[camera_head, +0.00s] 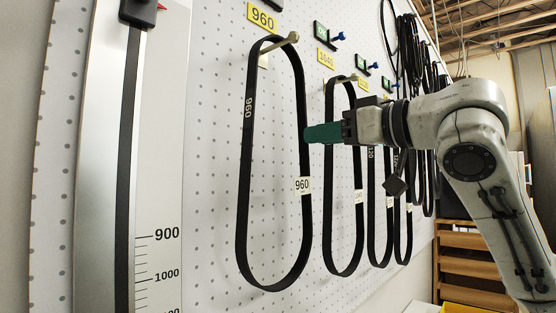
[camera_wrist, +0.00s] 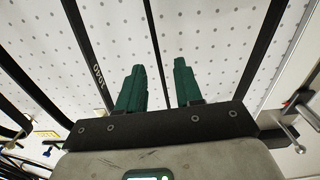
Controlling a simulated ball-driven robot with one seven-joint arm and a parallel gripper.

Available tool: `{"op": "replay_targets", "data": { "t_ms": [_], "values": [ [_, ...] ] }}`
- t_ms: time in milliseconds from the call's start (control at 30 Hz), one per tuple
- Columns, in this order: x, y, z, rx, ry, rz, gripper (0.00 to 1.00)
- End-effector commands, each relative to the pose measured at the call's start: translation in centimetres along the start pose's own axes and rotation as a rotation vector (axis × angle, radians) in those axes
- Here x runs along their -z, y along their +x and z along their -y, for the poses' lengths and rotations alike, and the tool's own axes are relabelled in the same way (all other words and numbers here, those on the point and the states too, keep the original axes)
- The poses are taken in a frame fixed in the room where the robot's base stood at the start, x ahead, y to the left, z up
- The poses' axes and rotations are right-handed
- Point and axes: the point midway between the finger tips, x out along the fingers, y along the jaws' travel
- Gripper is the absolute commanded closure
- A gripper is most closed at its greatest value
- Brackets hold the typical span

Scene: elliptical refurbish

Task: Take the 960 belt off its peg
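The 960 belt (camera_head: 243,170) is a long black loop hanging from a pale peg (camera_head: 293,38) under a yellow 960 sign (camera_head: 262,18). It carries a white 960 tag on its right strand. My gripper (camera_head: 308,133) has green fingers and reaches in from the right to that right strand, at mid-upper height. In the wrist view my gripper (camera_wrist: 158,68) has its fingers apart, with a black strand of the 960 belt (camera_wrist: 154,35) running between them. I see gaps beside the strand, and cannot tell if either finger touches it.
The 1040 belt (camera_head: 330,200) hangs just right of the 960 belt, with several more belts beyond it along the white pegboard (camera_head: 210,150). A measuring scale (camera_head: 155,240) with a dark strip stands at left. Wooden shelving (camera_head: 470,265) is at right.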

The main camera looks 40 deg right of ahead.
Motion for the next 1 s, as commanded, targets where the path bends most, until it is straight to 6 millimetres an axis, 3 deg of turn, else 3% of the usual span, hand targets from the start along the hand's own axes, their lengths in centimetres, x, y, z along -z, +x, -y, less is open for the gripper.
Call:
{"op": "replay_targets", "data": {
  "t_ms": [400, 667, 1000],
  "values": [
    [-0.3, 4.8, -0.2, 0.0, 0.0, 0.0, 0.65],
    [-0.4, 5.1, -0.2, -0.001, -0.001, -0.001, 0.65],
    [-0.4, 5.1, -0.2, 0.0, 0.0, 0.0, 0.96]
  ]
}}
